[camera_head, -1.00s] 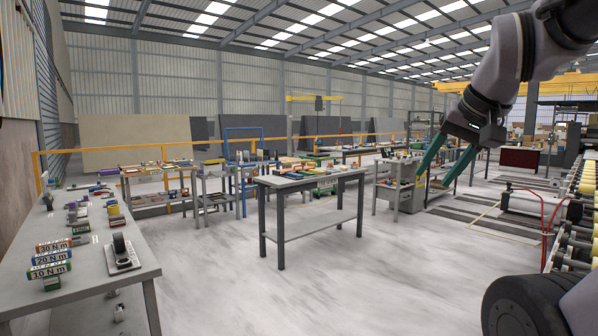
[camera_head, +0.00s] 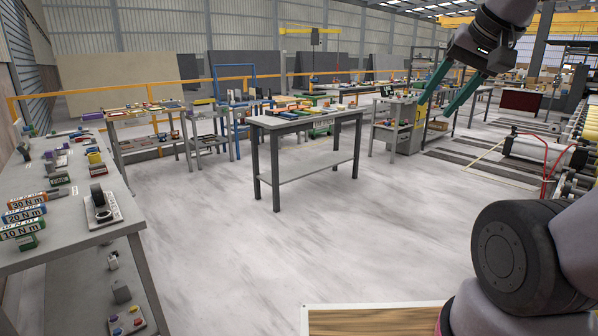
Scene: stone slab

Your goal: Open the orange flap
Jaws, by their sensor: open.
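My gripper (camera_head: 435,107) hangs in the air at the upper right, with its two long green fingers apart and nothing between them. The fingertips point down and left. I cannot make out an orange flap for certain. The grey table (camera_head: 275,123) in the middle carries several small flat things, some orange, too small to identify. In the picture the gripper is right of this table and does not touch it.
A grey bench (camera_head: 80,225) at the left holds several labelled blocks and small devices. A wooden panel with a white rim (camera_head: 375,320) shows at the bottom edge. Rollers (camera_head: 590,125) line the right. The pale floor (camera_head: 330,230) between is clear.

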